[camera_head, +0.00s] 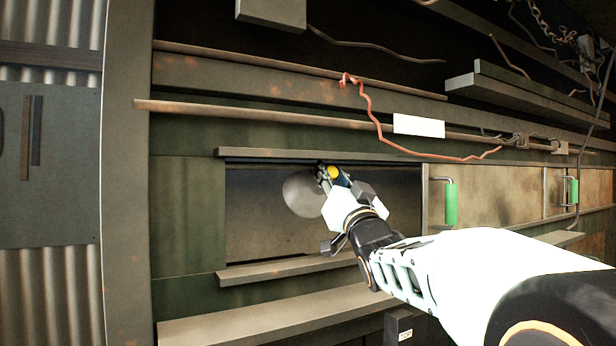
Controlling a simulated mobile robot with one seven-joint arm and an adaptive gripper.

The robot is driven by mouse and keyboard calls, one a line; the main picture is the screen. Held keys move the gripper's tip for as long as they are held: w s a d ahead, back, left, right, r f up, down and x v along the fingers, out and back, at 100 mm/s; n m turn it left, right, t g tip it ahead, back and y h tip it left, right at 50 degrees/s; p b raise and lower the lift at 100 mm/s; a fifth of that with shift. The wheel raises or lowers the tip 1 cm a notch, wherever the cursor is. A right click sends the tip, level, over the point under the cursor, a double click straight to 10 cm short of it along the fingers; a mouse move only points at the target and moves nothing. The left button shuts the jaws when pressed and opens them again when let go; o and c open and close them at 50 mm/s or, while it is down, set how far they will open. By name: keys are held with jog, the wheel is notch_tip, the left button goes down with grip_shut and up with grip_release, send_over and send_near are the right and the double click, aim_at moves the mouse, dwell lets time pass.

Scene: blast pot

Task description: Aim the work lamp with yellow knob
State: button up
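A small yellow knob (333,172) shows at the upper edge of the recessed opening, close under its top rail. Dark parts surround the knob, and the rest of the lamp is mostly hidden behind my gripper and wrist. A pale grey round patch (303,196) lies just left of the knob; I cannot tell whether it is the lamp's head or its light on the back panel. My gripper (338,178) reaches into the opening from the lower right, with its tip at the knob. I cannot tell whether the fingers are closed on it.
A sliding panel with a green handle (451,203) stands right of the opening, with another green handle (574,191) farther right. A ledge (280,269) and a wider shelf (265,318) run below. A bent reddish wire (377,122) and a white label (418,126) are above.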

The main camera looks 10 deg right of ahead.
jog(key=shift+o, duration=1.4)
jog(key=shift+r+p, duration=0.15)
jog(key=shift+p, duration=0.15)
jog(key=shift+w+r+p, duration=0.1)
jog(key=shift+r+p, duration=0.2)
jog(key=shift+p, duration=0.6)
jog(key=g+p, duration=0.1)
jog(key=p, duration=0.2)
jog(key=shift+r, duration=0.2)
jog(key=shift+w+r+n+p, duration=0.1)
jog(key=shift+n+p, duration=0.2)
jog(key=shift+p, duration=0.3)
